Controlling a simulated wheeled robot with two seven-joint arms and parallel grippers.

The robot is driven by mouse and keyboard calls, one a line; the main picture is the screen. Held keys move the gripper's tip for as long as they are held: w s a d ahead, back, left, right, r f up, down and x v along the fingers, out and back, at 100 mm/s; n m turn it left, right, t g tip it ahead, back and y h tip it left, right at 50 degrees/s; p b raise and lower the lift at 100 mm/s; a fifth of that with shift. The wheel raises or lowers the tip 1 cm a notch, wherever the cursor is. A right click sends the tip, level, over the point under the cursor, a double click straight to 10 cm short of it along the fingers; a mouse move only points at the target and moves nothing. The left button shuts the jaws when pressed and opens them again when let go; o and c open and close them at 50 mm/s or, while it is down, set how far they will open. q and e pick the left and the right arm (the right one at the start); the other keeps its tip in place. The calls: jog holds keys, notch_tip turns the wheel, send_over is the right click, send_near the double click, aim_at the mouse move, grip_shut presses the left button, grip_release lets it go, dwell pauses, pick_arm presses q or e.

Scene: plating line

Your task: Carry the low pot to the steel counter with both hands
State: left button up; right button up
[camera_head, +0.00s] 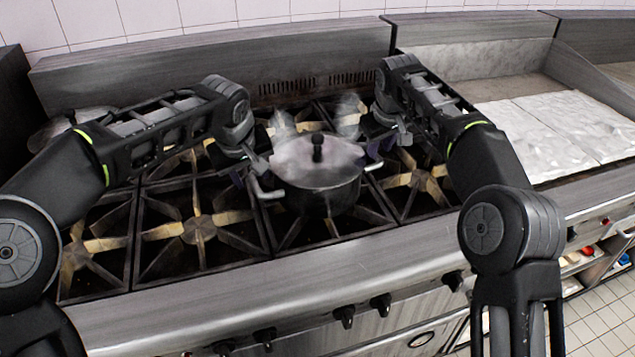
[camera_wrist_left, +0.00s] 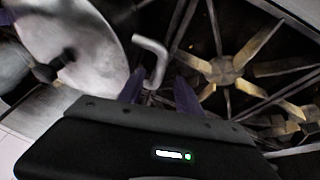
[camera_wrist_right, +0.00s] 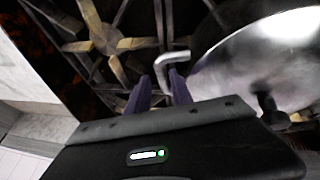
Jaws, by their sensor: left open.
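The low pot (camera_head: 318,196) is steel with a lid and a black knob, and sits upright on the stove grate. My left gripper (camera_head: 248,176) is open at the pot's left handle (camera_head: 262,190). In the left wrist view the bent handle (camera_wrist_left: 152,58) lies by the gap between the fingertips (camera_wrist_left: 158,84). My right gripper (camera_head: 378,155) is at the right handle (camera_head: 373,166). In the right wrist view its fingers (camera_wrist_right: 159,84) stand apart, with the handle (camera_wrist_right: 172,58) at the gap between them. I cannot tell whether either finger touches. No separate steel counter is identifiable.
The stove (camera_head: 199,229) has several burners with black grates. Pale hazy shapes (camera_head: 348,112) show behind the pot. Another round metal vessel (camera_head: 50,130) is partly hidden behind my left arm. A pale-topped surface (camera_head: 565,125) lies to the right. Knobs (camera_head: 344,314) line the stove's front.

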aim_at(254, 184)
pick_arm(q)
jog(key=x, duration=0.6)
pick_arm(e)
jog(key=x, duration=0.5)
jog(key=shift+w+f, duration=0.2)
jog(key=shift+f, duration=0.15)
pick_arm(q)
jog(key=shift+r, duration=0.1)
jog(key=c, duration=0.6)
pick_arm(e)
jog(key=c, duration=0.6)
pick_arm(q)
grip_shut()
